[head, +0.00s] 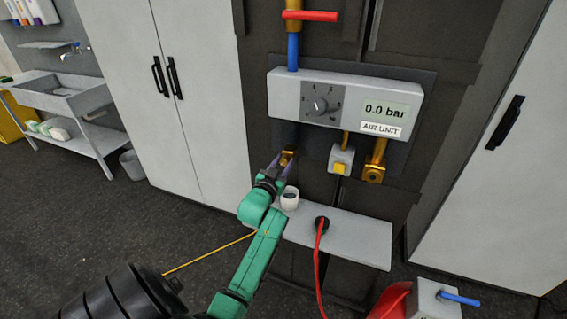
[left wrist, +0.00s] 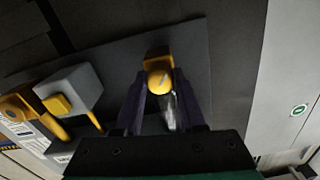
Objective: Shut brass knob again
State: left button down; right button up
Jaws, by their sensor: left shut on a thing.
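The brass knob (head: 287,156) sits low on the dark panel, below the left part of the air unit (head: 345,100). My left gripper (head: 283,163) reaches up to it and is shut on it. In the left wrist view the knob (left wrist: 158,76) shows as a yellow-brass piece between the two dark fingers (left wrist: 160,95). How far the knob is turned cannot be told. The unit's display (head: 386,110) reads 0.0 bar. My right gripper is not in view.
A grey box with a yellow button (head: 340,168) and a brass fitting (head: 374,172) are right of the knob. Below, a shelf (head: 350,238) carries a white cup (head: 289,198) and a black plug with a red hose (head: 321,226). A red-handled valve (head: 310,16) is above.

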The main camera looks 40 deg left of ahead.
pick_arm(q)
jog(key=c, duration=0.5)
grip_release()
jog(key=shift+s+d+f, duration=0.15)
jog(key=shift+s+d, duration=0.05)
jog(key=shift+s, duration=0.25)
jog(key=b+v, duration=0.3)
jog(key=v, duration=1)
jog(key=shift+s, duration=0.25)
jog(key=shift+d, duration=0.1)
